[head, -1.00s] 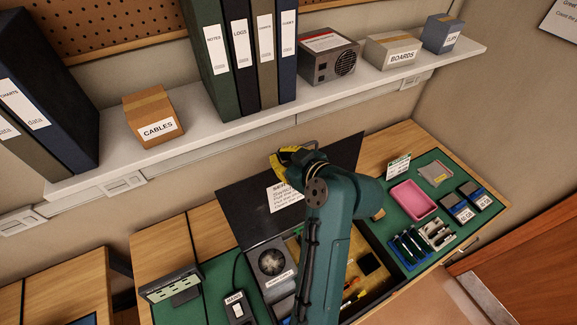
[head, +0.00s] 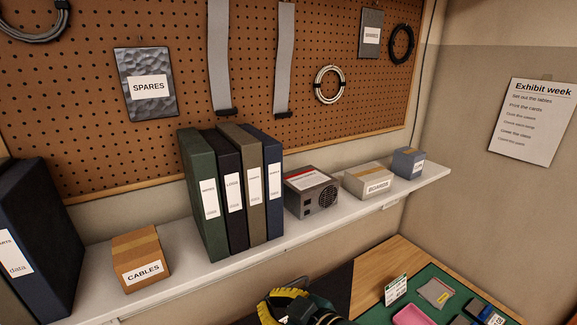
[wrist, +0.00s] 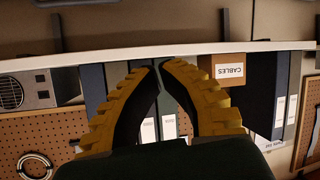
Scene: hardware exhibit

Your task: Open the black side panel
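The black side panel (head: 334,284) shows in the head view only as a dark upper part at the bottom edge, right of my gripper. It stands raised and tilted; its lower part and the case are out of this view. My gripper (head: 284,294), with yellow ribbed fingers, is at the bottom of the head view, in front of the shelf and beside the panel. In the wrist view its fingertips (wrist: 159,65) come together with nothing visible held between them. The panel cannot be made out in the wrist view.
The wall shelf (head: 330,222) holds binders (head: 230,190), a cables box (head: 141,260), a metal power unit (head: 312,191) and small boxes. A pink tray (head: 412,315) and a card (head: 396,290) stand on the green mat (head: 437,312) at lower right.

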